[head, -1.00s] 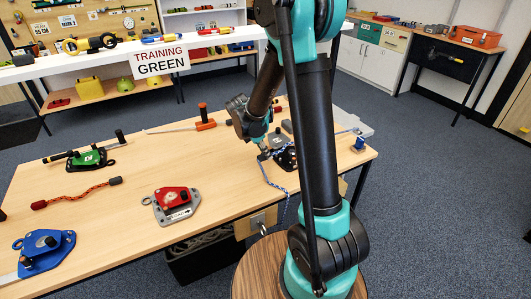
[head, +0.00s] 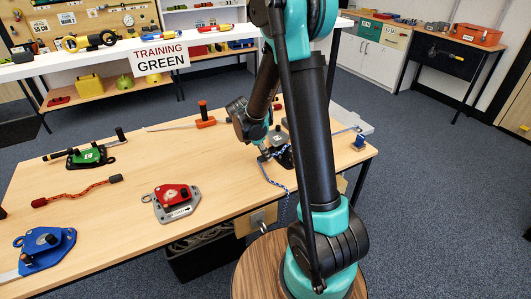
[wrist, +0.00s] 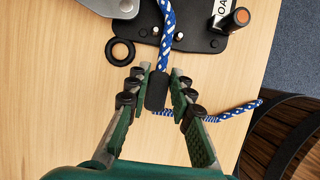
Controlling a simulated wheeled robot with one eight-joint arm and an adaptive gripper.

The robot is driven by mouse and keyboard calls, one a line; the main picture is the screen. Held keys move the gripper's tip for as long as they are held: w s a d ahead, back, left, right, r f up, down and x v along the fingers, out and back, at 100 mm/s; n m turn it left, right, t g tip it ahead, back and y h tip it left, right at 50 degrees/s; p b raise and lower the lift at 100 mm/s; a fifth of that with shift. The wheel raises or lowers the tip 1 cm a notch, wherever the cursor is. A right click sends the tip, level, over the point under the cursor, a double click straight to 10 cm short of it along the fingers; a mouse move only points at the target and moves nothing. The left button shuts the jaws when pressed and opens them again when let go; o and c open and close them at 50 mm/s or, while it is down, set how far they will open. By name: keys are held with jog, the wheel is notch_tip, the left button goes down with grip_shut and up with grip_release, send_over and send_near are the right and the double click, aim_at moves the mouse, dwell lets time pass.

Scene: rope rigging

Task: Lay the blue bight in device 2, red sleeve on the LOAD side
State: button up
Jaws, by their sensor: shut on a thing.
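My gripper (wrist: 157,93) is shut on a black sleeve-like piece (wrist: 156,91) around the blue-and-white rope (wrist: 168,32). In the wrist view the rope runs up from the fingers over a dark device plate (wrist: 195,36). Another stretch of the rope (wrist: 232,109) goes off to the right below the plate. The plate carries a partly visible label (wrist: 223,13) reading "OA" and a dark peg with an orange end (wrist: 241,16). In the head view my gripper (head: 264,157) is beside the grey-and-black device (head: 283,150), partly hidden by my arm. I see no red sleeve on the rope.
A red device (head: 174,201), a blue device (head: 45,248) and a green device (head: 88,155) stand on the wooden table (head: 120,230). A red-black cord (head: 78,193) lies between them. A black ring (wrist: 121,51) lies left of the rope. The table edge is close to the rope.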

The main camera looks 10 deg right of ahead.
jog(key=shift+f, duration=0.4)
jog(key=o, duration=1)
jog(key=v, duration=1.2)
